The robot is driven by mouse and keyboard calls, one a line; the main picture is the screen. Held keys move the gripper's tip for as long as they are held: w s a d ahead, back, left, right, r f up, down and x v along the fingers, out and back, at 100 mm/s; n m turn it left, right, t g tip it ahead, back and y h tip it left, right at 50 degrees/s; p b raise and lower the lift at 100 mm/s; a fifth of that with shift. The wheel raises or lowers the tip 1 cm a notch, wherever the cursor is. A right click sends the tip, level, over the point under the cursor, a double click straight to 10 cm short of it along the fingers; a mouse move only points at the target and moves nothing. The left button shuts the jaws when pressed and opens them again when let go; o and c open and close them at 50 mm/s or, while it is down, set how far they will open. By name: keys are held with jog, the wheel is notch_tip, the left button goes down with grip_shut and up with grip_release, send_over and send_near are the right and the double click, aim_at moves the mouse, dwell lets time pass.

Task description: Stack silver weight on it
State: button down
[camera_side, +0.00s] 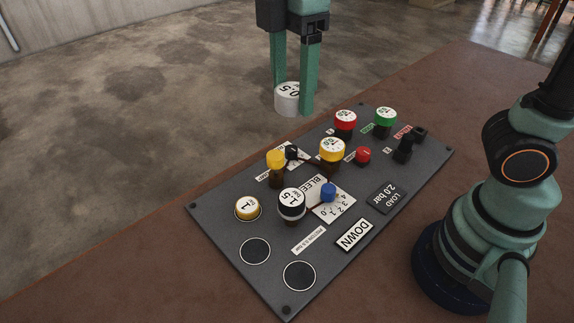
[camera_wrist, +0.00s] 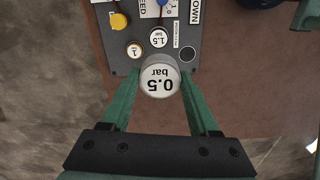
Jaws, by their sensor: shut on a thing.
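My gripper (camera_side: 292,101) is shut on a silver weight (camera_side: 286,103), holding it upright in the air beyond the panel's far left edge in the side view. In the wrist view the silver weight (camera_wrist: 160,80), marked 0.5 bar, sits between my two green fingers. A black-sided, white-topped weight (camera_side: 291,202), marked 1.5, stands raised on the dark panel (camera_side: 225,232); it also shows in the wrist view (camera_wrist: 159,38). A low yellow-rimmed weight (camera_side: 247,207), marked 1, sits in a ring beside it. The task's "it" cannot be told from the pictures.
Two empty round black spots (camera_side: 255,250) (camera_side: 299,276) lie at the panel's near end. A yellow knob (camera_side: 276,160), a yellow-sided cap (camera_side: 332,150), red (camera_side: 345,121) and green (camera_side: 385,118) caps and a blue knob (camera_side: 328,192) stand up from the panel. Brown table surrounds it.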

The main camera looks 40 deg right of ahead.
aim_at(291, 197)
jog(key=shift+w+d+f, duration=0.15)
jog(key=shift+d+f, duration=0.05)
jog(key=shift+f, duration=0.05)
notch_tip(291, 197, down, 19)
jog(key=shift+f, duration=0.1)
dwell(0.4)
jog(key=shift+c, duration=0.7)
grip_release()
jog(key=shift+f, duration=0.1)
notch_tip(291, 197, up, 12)
jog(key=d+r+m+t, duration=0.2)
jog(key=d+m, duration=0.6)
jog(key=s+d+r+m+t, duration=0.1)
jog(key=d+m+t, duration=0.2)
jog(key=d+m, duration=0.4)
jog(key=shift+d+r+m+t, duration=0.3)
jog(key=shift+d+r+m, duration=0.05)
jog(key=shift+m, duration=0.35)
